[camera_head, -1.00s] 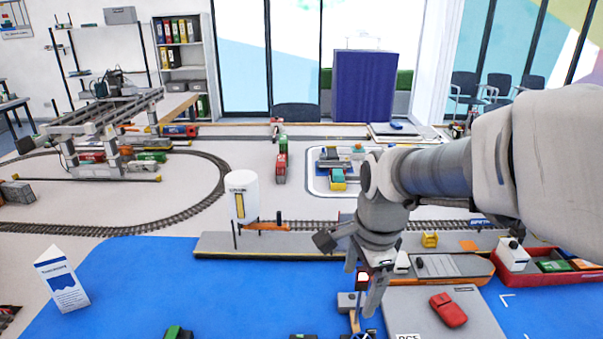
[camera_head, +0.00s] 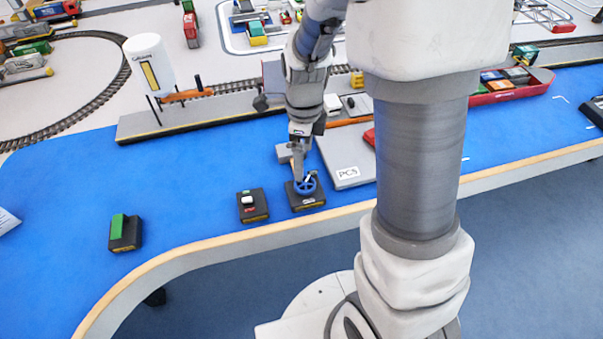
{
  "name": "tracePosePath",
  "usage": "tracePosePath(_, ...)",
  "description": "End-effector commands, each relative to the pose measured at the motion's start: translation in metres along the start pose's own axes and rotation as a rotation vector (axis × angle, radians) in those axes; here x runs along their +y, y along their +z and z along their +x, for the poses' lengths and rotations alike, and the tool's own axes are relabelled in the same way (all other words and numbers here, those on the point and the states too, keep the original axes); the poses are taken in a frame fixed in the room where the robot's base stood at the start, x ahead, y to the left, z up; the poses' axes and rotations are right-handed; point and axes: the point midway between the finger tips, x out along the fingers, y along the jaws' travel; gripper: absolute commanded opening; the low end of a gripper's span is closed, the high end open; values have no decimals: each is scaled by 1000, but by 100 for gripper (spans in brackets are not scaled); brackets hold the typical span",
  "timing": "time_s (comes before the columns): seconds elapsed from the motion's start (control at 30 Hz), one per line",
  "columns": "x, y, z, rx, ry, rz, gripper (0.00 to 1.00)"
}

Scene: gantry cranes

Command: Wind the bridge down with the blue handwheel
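The blue handwheel (camera_head: 306,186) sits on a small dark box (camera_head: 308,202) near the front edge of the blue table top. My gripper (camera_head: 300,177) points down at the wheel from above, with its fingertips at or just over the wheel's far-left side. The fingers overlap in this view, so I cannot tell whether they are open or closed on the rim. I cannot tell for sure which part is the bridge. An orange strip (camera_head: 346,122) lies between the grey quay and the grey PCS slab, partly hidden by my arm.
A dark box with a white-topped control (camera_head: 248,204) stands just left of the wheel, and one with a green block (camera_head: 124,231) stands further left. The grey PCS slab (camera_head: 345,160) is close on the right. A white tank (camera_head: 148,62) stands behind. Blue surface to the left is mostly clear.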

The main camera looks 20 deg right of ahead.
Motion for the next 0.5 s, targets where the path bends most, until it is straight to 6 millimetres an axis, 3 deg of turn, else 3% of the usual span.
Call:
tracePosePath(0.03, 1, -1, 15, 3, 5, 0, 96)
tracePosePath(0.2, 1, -1, 50, 3, 4, -1, 96)
tracePosePath(0.5, 0, 0, 85, 1, 2, -2, 96)
